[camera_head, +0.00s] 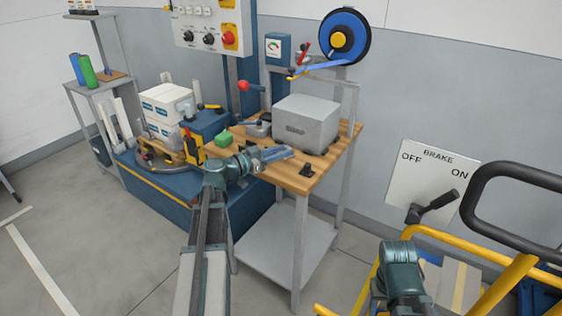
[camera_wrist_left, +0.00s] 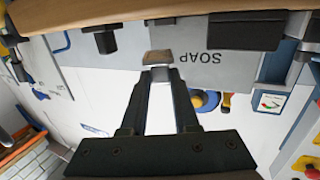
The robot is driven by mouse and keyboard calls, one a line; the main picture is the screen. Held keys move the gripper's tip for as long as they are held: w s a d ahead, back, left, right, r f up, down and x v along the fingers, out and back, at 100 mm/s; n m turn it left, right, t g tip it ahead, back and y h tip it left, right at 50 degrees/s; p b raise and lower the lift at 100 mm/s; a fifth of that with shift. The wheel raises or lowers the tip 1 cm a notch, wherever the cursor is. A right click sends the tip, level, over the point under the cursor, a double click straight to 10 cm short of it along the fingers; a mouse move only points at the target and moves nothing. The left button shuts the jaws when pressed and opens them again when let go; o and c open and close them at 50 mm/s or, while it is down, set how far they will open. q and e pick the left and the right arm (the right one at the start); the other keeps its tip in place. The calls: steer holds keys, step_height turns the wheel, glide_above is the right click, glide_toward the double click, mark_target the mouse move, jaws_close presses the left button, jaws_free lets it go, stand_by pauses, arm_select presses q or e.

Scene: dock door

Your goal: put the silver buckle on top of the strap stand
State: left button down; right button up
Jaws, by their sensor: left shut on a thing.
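My left gripper (camera_head: 278,153) reaches over the front of the wooden worktable. In the left wrist view its two fingers (camera_wrist_left: 158,75) are shut on a small silver-grey piece, the silver buckle (camera_wrist_left: 159,59), held at the fingertips. The buckle cannot be made out in the head view. A small black stand (camera_head: 306,171) is on the table's front right corner, apart from the gripper. I cannot tell for sure that it is the strap stand. A teal joint of my right arm shows at the lower right, but its fingers do not show.
A grey box (camera_head: 306,122) stands on the wooden table (camera_head: 290,181) behind the gripper; the left wrist view reads SOAP upside down. A blue strap reel (camera_head: 357,45) hangs above. A yellow rail (camera_head: 505,287) and brake lever (camera_head: 437,205) are right.

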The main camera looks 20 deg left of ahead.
mark_target(281, 168)
arm_select(q)
steer(key=shift+f+b, duration=1.7)
steer(key=shift+f, duration=0.05)
steer(key=shift+f, duration=0.15)
steer(key=c, duration=0.7)
jaws_free()
steer(key=shift+o, duration=0.2)
steer(key=shift+r, duration=0.25)
steer(key=v, duration=1.2)
steer(key=shift+p, duration=0.3)
